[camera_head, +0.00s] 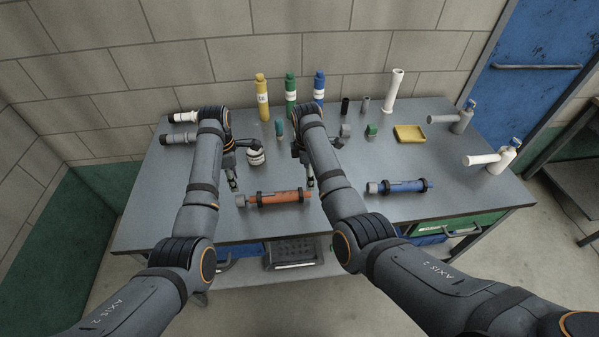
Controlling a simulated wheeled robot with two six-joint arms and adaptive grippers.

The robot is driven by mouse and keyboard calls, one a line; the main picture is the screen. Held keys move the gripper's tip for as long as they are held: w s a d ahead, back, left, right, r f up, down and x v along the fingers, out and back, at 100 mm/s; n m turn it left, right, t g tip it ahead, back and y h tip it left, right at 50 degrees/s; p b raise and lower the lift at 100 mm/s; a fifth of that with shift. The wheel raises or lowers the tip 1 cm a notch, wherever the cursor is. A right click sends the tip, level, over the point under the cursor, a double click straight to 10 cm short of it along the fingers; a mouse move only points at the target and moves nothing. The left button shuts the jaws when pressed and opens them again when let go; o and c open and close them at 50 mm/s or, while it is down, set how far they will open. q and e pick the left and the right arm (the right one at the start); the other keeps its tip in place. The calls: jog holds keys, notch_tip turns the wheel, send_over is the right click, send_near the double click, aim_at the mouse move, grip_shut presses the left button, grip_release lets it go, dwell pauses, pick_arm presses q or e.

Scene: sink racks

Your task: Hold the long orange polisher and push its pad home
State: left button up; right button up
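The long orange polisher (275,198) lies on the grey bench near its front edge, with dark rings around its body. A grey pad (241,201) is at its left end; I cannot tell whether a gap is left there. My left gripper (243,164) is above the bench, behind the polisher's left end, with its fingers apart and empty. My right gripper (322,163) is near the polisher's right end, partly hidden by its own arm. Its fingers look apart and hold nothing that I can see.
A blue polisher (398,187) lies to the right. A striped white-black piece (255,156) stands near my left gripper. Yellow (262,98), green (290,95) and blue (319,89) bottles stand at the back. A yellow tray (409,134) and white-handled tools (492,158) are at the right.

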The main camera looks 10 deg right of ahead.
aim_at(239, 198)
pick_arm(q)
jog(key=shift+d, duration=0.1)
pick_arm(e)
jog(key=a, duration=0.1)
jog(key=a+r, duration=0.1)
jog(key=a, duration=0.1)
jog(key=shift+s+r+n+y, duration=0.25)
jog(key=shift+s+n+y, duration=0.05)
notch_tip(239, 198, down, 11)
jog(key=shift+r, duration=0.15)
jog(key=shift+c, duration=0.4)
grip_shut()
pick_arm(q)
jog(key=o, duration=0.5)
jog(key=shift+m+t, duration=0.9)
notch_tip(239, 198, down, 10)
jog(key=shift+s+f, duration=0.1)
jog(key=shift+s, duration=0.05)
